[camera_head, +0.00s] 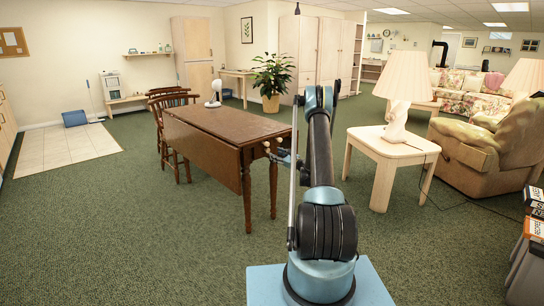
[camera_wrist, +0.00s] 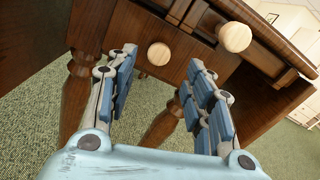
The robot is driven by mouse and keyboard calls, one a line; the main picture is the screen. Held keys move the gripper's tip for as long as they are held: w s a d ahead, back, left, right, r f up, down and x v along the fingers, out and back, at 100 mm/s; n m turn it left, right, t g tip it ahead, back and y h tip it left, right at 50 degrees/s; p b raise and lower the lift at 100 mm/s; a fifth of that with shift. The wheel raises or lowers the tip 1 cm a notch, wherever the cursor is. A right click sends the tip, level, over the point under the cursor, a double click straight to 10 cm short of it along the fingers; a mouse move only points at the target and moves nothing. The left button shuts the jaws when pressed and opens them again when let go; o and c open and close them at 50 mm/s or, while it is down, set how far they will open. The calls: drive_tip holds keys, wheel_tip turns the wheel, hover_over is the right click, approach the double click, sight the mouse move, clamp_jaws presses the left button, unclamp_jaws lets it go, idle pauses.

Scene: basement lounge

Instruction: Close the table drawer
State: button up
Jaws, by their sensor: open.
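The brown wooden table (camera_head: 215,122) stands left of my arm in the head view, with its hinged side leaf hanging down. Its end with round pale knobs faces my gripper. In the wrist view, one knob (camera_wrist: 159,53) shows beyond the space between my fingers, and a larger-looking knob (camera_wrist: 235,37) shows above the right finger. The drawer front (camera_wrist: 188,45) is partly seen there; I cannot tell how far out the drawer stands. My gripper (camera_wrist: 160,72) is open and empty, close before this end. In the head view it is small and partly hidden by my arm.
A white lamp (camera_head: 403,88) stands on a pale side table (camera_head: 388,147) right of my arm. A tan armchair (camera_head: 480,150) is farther right. Wooden chairs (camera_head: 172,110) stand behind the table's left side. Green carpet (camera_head: 120,220) lies free at the front left.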

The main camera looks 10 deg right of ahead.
drive_tip(key=shift+v, duration=2.6)
drive_tip(key=s+a+r+n+g, duration=0.2)
drive_tip(key=s+a+r+n, duration=0.2)
drive_tip(key=r, duration=0.3)
drive_tip(key=s+a+r+n+g, duration=0.3)
drive_tip(key=s+a+r+n, duration=0.15)
drive_tip(key=r, duration=0.35)
drive_tip(key=s+a+r+n+g+h, duration=0.1)
drive_tip(key=s+r+n+g+h, duration=0.15)
drive_tip(key=s, duration=0.65)
drive_tip(key=s+a+r+n+g+h, duration=0.15)
drive_tip(key=s+r+n, duration=0.25)
drive_tip(key=s, duration=0.5)
drive_tip(key=s+n+g+h, duration=0.15)
drive_tip(key=s+n, duration=0.35)
drive_tip(key=s, duration=1.6)
drive_tip(key=s+d+f+n+g+h, duration=0.1)
drive_tip(key=s+d+f+n+h, duration=0.1)
drive_tip(key=s, duration=0.8)
drive_tip(key=s+d+f+n+g+h, duration=0.1)
drive_tip(key=s+d+f+n+h, duration=0.2)
drive_tip(key=s, duration=0.7)
wheel_tip(320, 180, down, 3)
drive_tip(key=d+n, duration=0.1)
drive_tip(key=d, duration=0.1)
drive_tip(key=shift+d, duration=0.4)
